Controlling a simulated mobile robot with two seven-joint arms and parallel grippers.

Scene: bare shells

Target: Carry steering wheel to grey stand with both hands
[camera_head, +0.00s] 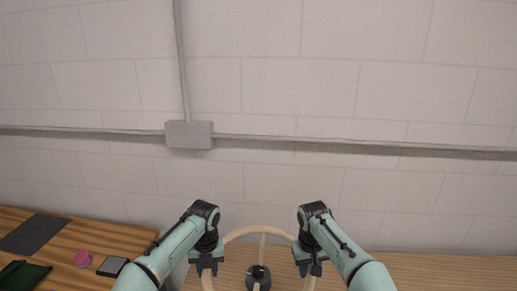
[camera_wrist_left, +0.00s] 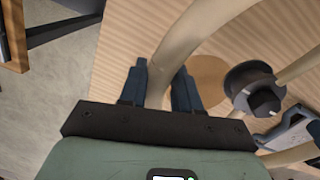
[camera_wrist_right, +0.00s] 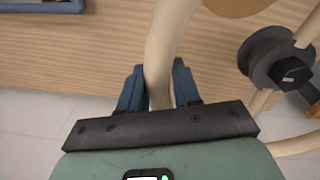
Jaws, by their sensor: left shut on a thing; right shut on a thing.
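The steering wheel (camera_head: 240,233) has a pale beige rim, thin spokes and a dark hub (camera_head: 258,278), and its lower part is cut off in the head view. My left gripper (camera_head: 207,269) is shut on the left side of the rim; the rim (camera_wrist_left: 180,50) passes between its fingers in the left wrist view. My right gripper (camera_head: 309,268) is shut on the right side; the rim (camera_wrist_right: 162,45) passes between its fingers in the right wrist view. The wheel is over a wooden tabletop (camera_head: 420,270); its height above it is unclear. I cannot identify the grey stand.
A second wooden table (camera_head: 125,238) at left holds a dark mat (camera_head: 34,235), a pink round thing (camera_head: 82,259) and a small dark box (camera_head: 112,266). A blue tray (camera_wrist_right: 40,6) shows in the right wrist view. A block wall with conduit stands behind.

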